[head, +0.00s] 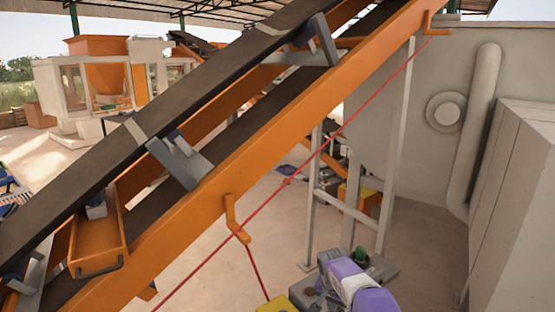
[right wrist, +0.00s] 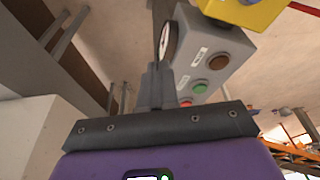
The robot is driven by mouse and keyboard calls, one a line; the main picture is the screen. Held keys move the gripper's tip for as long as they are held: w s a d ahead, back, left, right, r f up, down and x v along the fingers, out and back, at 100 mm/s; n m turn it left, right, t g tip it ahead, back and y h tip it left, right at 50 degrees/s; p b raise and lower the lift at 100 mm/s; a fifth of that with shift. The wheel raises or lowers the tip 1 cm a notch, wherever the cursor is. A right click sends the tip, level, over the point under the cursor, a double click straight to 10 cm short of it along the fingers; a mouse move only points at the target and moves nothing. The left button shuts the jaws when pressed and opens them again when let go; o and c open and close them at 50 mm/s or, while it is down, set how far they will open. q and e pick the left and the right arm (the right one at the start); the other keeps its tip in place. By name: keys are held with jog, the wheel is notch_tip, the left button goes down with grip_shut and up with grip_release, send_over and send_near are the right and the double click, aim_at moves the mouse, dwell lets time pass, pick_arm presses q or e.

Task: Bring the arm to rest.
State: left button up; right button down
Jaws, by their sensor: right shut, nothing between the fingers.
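My right arm shows purple and white at the bottom of the head view. Its gripper (head: 322,284) is beside a grey control box (head: 382,268). In the right wrist view the dark fingers of the right gripper (right wrist: 153,72) are together, with nothing between them. The control box (right wrist: 228,48) is close to the right of the fingers there. It carries a green button (right wrist: 200,87), a brown button (right wrist: 218,62), a red button partly hidden by the gripper and small labels. I cannot tell whether the fingers touch the box. My left gripper is not in view.
A large orange inclined conveyor (head: 225,165) with a dark belt crosses the head view. A red cord (head: 340,130) runs along it on orange brackets. A yellow box (head: 276,305) is at the bottom. Grey cabinets (head: 515,190) stand at right. Concrete floor (head: 425,240) is open between.

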jog(key=s+f+n+g+y+b, duration=0.1)
jog(key=s+f, duration=0.3)
jog(key=f, duration=0.5)
jog(key=s+a+f+n+y+b, duration=0.1)
jog(key=s+f, duration=0.2)
jog(key=f, duration=0.5)
jog(key=s+f+g+y+b, duration=0.15)
jog(key=s+f, duration=0.25)
jog(key=f, duration=0.5)
pick_arm(q)
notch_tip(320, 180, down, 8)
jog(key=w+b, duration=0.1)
jog(key=b, duration=0.2)
jog(key=shift+b, duration=0.35)
pick_arm(e)
jog(key=s+a+f, duration=0.1)
jog(key=s+f, duration=0.2)
jog(key=s, duration=0.4)
jog(key=s+a+f+n+y, duration=0.1)
jog(key=s+a+f, duration=0.1)
jog(key=s, duration=0.5)
jog(key=s+a+f+y, duration=0.1)
jog(key=s+a+f, duration=0.1)
jog(key=s+f, duration=0.3)
jog(key=s, duration=0.3)
jog(key=shift+a+n, duration=0.2)
jog(key=shift+n, duration=0.1)
